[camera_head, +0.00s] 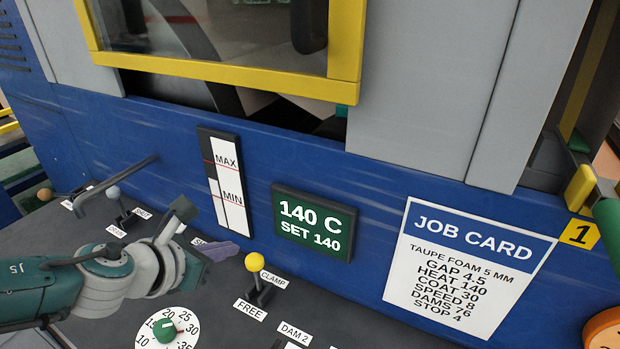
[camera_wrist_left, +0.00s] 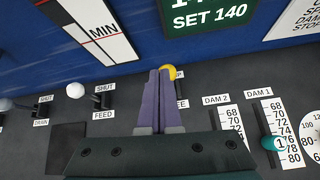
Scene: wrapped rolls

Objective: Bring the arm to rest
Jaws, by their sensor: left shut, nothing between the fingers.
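My left arm comes in from the left in the head view, over the dark control panel (camera_head: 375,335). My left gripper (camera_head: 228,250) is shut and empty, its purple fingers pressed together. In the left wrist view the fingers (camera_wrist_left: 160,85) point at the blue machine front. The yellow-knobbed clamp lever (camera_head: 255,262) stands just right of the fingertips in the head view. In the left wrist view its yellow knob (camera_wrist_left: 168,72) shows right behind the fingertips; whether they touch cannot be told. The right gripper is not in view.
A green dial (camera_head: 166,329) lies below the arm. The white-knobbed feed lever (camera_wrist_left: 76,90) is left of the fingers. The dam scales (camera_wrist_left: 272,130) are to the right. A green display (camera_head: 313,222), a level gauge (camera_head: 226,182) and a job card (camera_head: 467,265) are on the blue front.

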